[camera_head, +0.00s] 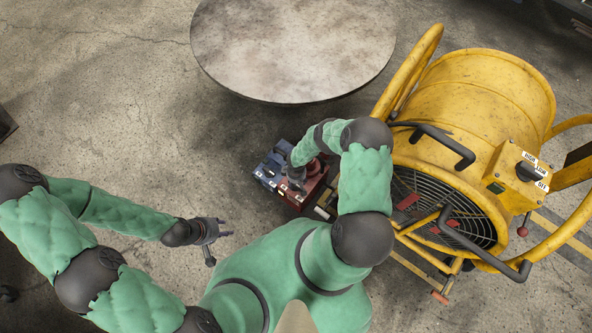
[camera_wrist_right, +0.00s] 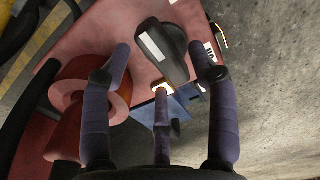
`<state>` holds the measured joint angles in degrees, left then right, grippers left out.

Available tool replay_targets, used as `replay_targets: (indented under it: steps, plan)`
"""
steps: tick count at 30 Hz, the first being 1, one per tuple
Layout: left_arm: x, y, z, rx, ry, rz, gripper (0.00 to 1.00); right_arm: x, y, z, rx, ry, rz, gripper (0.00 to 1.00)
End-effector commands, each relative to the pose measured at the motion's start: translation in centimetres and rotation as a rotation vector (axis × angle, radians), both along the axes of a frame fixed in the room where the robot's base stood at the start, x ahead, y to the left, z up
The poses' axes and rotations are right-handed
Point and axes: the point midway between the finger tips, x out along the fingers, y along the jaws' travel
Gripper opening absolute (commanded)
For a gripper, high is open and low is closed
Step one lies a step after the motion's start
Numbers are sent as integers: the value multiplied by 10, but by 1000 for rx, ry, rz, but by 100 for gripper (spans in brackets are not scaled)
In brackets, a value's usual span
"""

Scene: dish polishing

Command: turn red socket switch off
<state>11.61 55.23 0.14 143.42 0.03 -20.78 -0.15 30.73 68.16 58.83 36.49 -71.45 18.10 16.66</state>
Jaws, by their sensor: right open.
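The red socket box (camera_head: 305,190) stands on the floor in the head view, partly hidden by my right arm. In the right wrist view, its red face (camera_wrist_right: 108,28) carries a black rotary switch (camera_wrist_right: 172,45) with a white stripe. My right gripper (camera_wrist_right: 161,66) is open, with one finger on each side of the switch and a third below it; I cannot tell whether they touch it. In the head view my right gripper (camera_head: 297,172) is over the boxes. My left gripper (camera_head: 214,238) is open and empty above the floor, left of the boxes.
A blue box (camera_head: 268,170) adjoins the red one. A red round plug or socket (camera_wrist_right: 95,92) lies beside the switch. The large yellow fan (camera_head: 480,95) stands close on the right, and a round table (camera_head: 295,45) is behind.

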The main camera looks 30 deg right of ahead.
Motion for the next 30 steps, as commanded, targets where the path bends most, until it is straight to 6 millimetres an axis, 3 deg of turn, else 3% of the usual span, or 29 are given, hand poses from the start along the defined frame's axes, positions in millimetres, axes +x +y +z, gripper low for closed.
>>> replay_targets:
  steps: [21, 30]
  plan:
    - [0, 0, 0, 0, 0, 0, 40, 1, 0, 82, -1, -1, 1, 60]
    - [0, 0, 0, 0, 0, 0, 40, 0, 1, 103, 1, -1, 0, 60]
